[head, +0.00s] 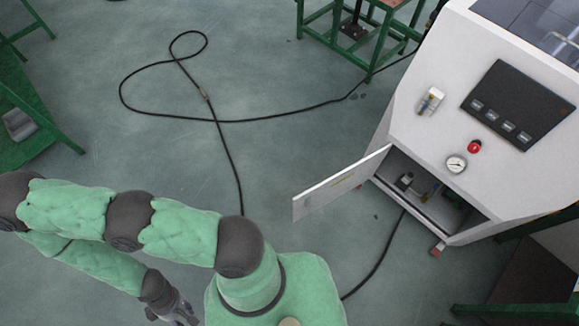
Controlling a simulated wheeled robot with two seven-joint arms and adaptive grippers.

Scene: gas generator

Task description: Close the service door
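The service door (340,184) is a white panel on the lower front of the white gas generator cabinet (425,135). It stands open, swung out to the left, and the compartment (428,193) behind it shows dark fittings inside. My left gripper (182,318) is at the bottom edge of the head view, well to the left of the door and apart from it. Its fingers are partly cut off by the frame edge, so its opening is unclear. My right gripper is not in view.
A black cable (232,170) loops across the grey floor, and another runs from the cabinet. A green-framed table (350,40) stands at the back, and green benches (40,105) stand at the left. The floor left of the door is otherwise clear.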

